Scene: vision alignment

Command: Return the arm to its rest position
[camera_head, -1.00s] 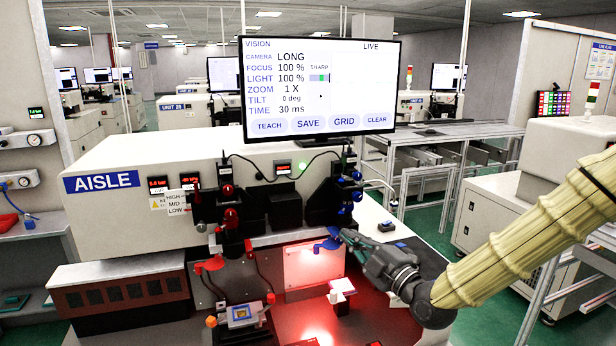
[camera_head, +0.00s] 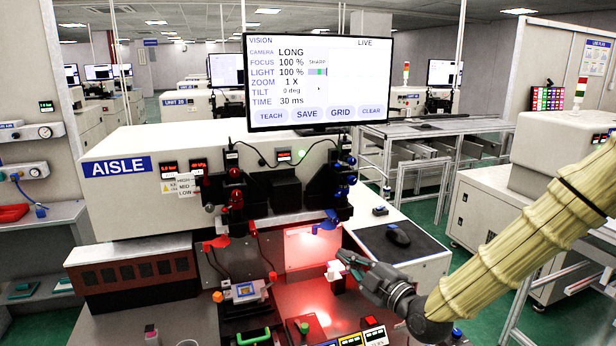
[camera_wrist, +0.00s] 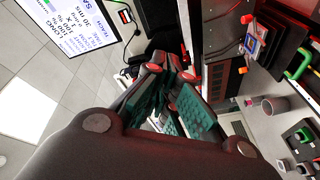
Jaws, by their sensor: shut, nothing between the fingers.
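My gripper (camera_head: 350,266) is in front of the AISLE machine (camera_head: 150,200), to the right of the lit red-white panel (camera_head: 306,248). Its fingers point up and left in the head view. In the wrist view my gripper (camera_wrist: 178,75) shows dark fingers with green pads, shut with nothing held. A small white block with red (camera_head: 334,276) is just left of the fingertips in the head view; I cannot tell whether they touch. My arm in its pale ribbed sleeve reaches in from the right.
A blue lever (camera_head: 326,221) hangs just above my gripper. A mouse (camera_head: 398,235) on a dark pad lies to its right. The monitor (camera_head: 318,82) stands above the machine. A fixture with a blue-framed part (camera_head: 245,291) and button boxes (camera_head: 350,338) are at the front.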

